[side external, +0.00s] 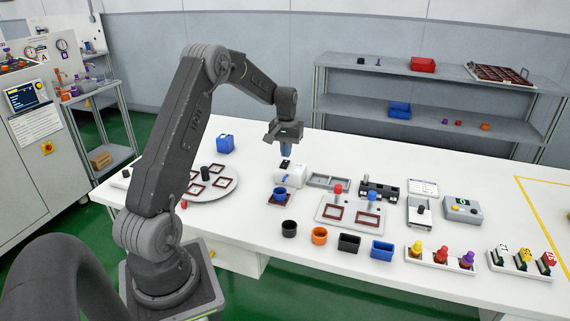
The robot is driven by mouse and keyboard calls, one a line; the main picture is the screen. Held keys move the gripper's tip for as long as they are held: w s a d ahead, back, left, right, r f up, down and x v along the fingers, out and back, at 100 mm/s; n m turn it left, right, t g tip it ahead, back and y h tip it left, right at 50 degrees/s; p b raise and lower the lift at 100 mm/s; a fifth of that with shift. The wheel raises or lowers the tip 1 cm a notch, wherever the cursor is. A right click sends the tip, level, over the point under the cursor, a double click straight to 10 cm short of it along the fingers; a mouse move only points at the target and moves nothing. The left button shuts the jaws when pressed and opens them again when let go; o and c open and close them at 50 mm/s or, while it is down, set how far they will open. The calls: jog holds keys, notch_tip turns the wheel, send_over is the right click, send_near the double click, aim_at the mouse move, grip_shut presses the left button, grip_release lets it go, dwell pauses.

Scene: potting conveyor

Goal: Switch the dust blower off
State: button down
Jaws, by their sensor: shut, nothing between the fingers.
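The dust blower appears to be the white rounded machine (291,177) on the white table, near the middle of the view. A small dark part (286,165) shows at its back left, just under my gripper; I cannot tell whether it is the switch or how it is set. My gripper (286,152) points down above this spot, shut and empty. Its tips look a little above the dark part, but whether they touch cannot be told. A blue cup (280,194) stands on a dark red square frame in front of the blower.
A round turntable (225,188) with dark red frames lies left, and a blue box (225,144) stands behind it. A fixture plate (338,222), several cups and a grey control box (462,209) stand right. The table's back edge behind my gripper is mostly clear.

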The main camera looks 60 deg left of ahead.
aim_at(286, 161)
jog(key=shift+f, duration=1.2)
dwell(0.4)
jog(key=shift+r, duration=3.55)
jog(key=shift+r, duration=0.1)
jog(key=s+d+r+m+t, duration=0.1)
jog(key=s+d+r+m, duration=0.1)
jog(key=d+r, duration=0.35)
jog(key=s+d+r+m+t+y, duration=0.1)
jog(key=s+d+r, duration=0.15)
jog(key=d, duration=0.65)
jog(key=s+d+r+m+t, duration=0.1)
jog(key=d+r+m, duration=0.1)
jog(key=d+r, duration=0.4)
jog(key=s+d+f+m+t+h, duration=0.1)
jog(key=s+d+m, duration=0.3)
jog(key=s+d, duration=1)
jog(key=shift+s+f+t, duration=0.7)
jog(key=shift+t, duration=0.1)
